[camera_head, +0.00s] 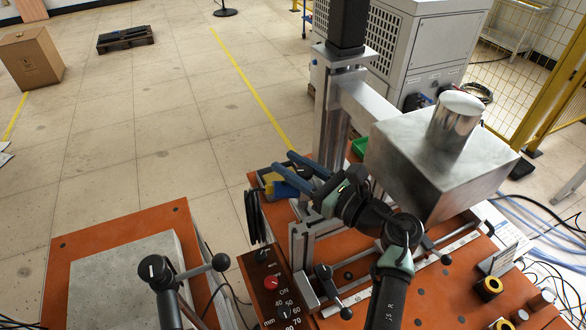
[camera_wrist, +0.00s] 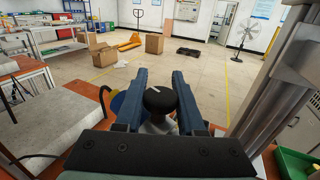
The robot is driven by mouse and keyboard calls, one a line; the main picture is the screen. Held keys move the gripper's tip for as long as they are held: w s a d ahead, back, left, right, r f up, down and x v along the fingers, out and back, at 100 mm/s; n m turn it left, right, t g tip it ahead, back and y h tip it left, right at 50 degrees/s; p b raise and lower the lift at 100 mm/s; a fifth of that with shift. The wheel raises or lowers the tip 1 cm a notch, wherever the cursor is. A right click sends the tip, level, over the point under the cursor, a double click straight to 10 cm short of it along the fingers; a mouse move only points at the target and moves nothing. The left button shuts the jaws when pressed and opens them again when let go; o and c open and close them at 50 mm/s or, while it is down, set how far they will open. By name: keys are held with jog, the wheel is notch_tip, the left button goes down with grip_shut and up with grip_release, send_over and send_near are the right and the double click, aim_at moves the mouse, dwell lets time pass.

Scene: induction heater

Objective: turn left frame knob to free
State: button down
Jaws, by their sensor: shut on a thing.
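A black round knob (camera_wrist: 160,99) with a white mark sits between the two blue fingers of my gripper (camera_wrist: 160,78) in the wrist view. The fingers are shut on its sides. The white mark slants up and to the left. In the head view my gripper (camera_head: 283,162) reaches to the upper left over the back edge of the orange bench (camera_head: 425,285), beside the grey metal frame (camera_head: 299,250).
A large metal block (camera_head: 425,165) with a cylinder on top stands close to the right of my gripper. A metal column (camera_head: 333,110) rises behind. Another black knob (camera_head: 153,269) and a ball-ended lever (camera_head: 220,262) stand at the left bench. Open floor lies beyond.

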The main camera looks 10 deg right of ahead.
dwell(0.3)
jog(key=c, duration=0.5)
grip_release()
notch_tip(320, 180, up, 10)
jog(key=shift+b, duration=0.75)
